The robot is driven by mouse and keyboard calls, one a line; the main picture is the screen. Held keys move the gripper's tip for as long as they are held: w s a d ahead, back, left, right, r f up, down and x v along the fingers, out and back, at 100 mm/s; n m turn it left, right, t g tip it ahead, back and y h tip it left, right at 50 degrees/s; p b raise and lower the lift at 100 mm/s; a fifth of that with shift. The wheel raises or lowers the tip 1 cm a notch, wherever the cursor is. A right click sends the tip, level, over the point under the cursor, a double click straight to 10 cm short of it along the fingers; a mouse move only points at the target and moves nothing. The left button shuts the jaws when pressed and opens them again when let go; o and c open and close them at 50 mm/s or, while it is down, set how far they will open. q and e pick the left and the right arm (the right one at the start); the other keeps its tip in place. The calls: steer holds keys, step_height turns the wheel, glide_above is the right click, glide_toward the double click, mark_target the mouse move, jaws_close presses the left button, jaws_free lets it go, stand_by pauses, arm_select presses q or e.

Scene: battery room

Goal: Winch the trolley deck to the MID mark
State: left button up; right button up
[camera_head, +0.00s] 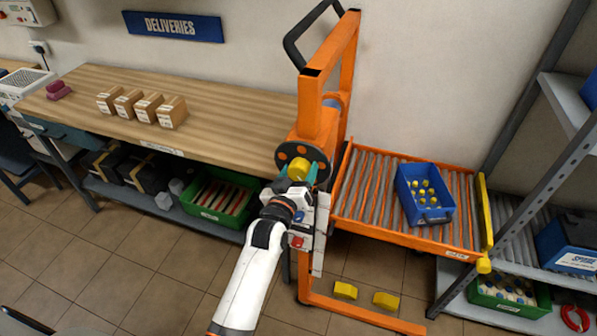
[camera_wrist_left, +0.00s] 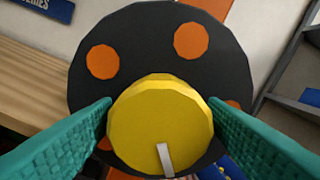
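The orange trolley's mast (camera_head: 318,125) carries a dark winch wheel (camera_head: 282,153) with orange spots and a yellow knob (camera_head: 299,168). My left gripper (camera_head: 298,172) has its teal fingers on both sides of the knob. In the left wrist view, the knob (camera_wrist_left: 160,125) fills the space between the fingertips, which appear to touch its sides; a pale mark shows on its face. The roller deck (camera_head: 372,190), right of the mast, bears a blue crate (camera_head: 425,215) of yellow-topped items. A white strip (camera_head: 321,235) runs down the mast; its marks are unreadable. My right gripper is out of view.
A wooden workbench (camera_head: 220,110) with several small boxes stands left of the mast. Metal shelving (camera_head: 575,110) stands close on the deck's right. Two yellow blocks (camera_head: 345,290) lie near the trolley's orange base. Tiled floor lies open at the lower left.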

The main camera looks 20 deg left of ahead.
arm_select(q)
steer(key=shift+o, duration=0.3)
steer(key=shift+s, duration=0.1)
steer(key=shift+s+f, duration=0.15)
steer(key=shift+s, duration=0.15)
steer(key=s+b, duration=0.2)
steer(key=s, duration=0.9)
steer(key=shift+s+a, duration=0.15)
steer(key=shift+a, duration=0.05)
stand_by(0.4)
